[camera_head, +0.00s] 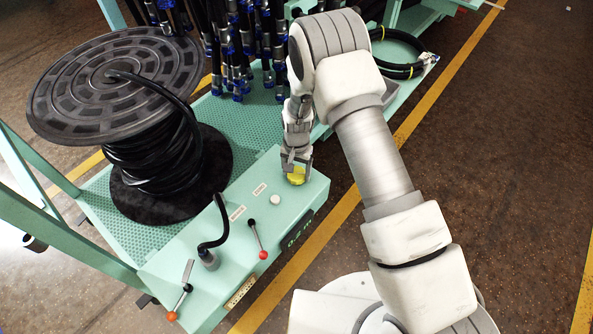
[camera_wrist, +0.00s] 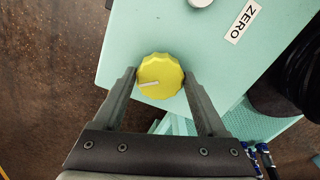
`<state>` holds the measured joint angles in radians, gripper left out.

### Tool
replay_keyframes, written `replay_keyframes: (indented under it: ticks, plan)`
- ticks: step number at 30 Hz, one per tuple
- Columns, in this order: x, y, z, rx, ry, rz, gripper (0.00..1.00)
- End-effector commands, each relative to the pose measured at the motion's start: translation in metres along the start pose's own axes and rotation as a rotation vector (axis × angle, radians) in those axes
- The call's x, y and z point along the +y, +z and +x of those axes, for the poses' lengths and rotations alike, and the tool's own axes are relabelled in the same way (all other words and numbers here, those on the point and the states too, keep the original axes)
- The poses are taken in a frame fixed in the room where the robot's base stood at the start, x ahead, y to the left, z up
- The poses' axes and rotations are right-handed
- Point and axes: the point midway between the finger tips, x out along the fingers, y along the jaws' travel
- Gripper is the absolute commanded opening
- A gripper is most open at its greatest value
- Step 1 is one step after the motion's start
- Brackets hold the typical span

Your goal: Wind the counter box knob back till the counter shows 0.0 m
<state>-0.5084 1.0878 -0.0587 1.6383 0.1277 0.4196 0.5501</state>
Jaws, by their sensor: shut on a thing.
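The yellow scalloped knob (camera_wrist: 162,72) sits on top of the pale green counter box (camera_head: 236,214), near its right end; it also shows in the head view (camera_head: 296,177). A white pointer line on the knob points left in the wrist view. My gripper (camera_wrist: 160,78) is shut on the knob, one finger on each side; in the head view the gripper (camera_head: 296,167) comes down from above. The counter display (camera_head: 300,229) is on the box's front face, with green digits too small to read.
A white round button (camera_head: 275,199) by a ZERO label (camera_wrist: 243,21), a red-tipped lever (camera_head: 258,240) and an orange-tipped lever (camera_head: 181,290) stand on the box. A hose reel (camera_head: 120,85) stands behind, left. Hanging hoses (camera_head: 235,50) are behind my gripper.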

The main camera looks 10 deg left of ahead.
Motion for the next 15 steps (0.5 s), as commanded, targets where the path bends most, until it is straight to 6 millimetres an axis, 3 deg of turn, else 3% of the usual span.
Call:
replay_keyframes:
  ticks: [15]
  plan:
    - [-0.0016,-0.0032,-0.0015,0.008,-0.005,0.035,0.19]
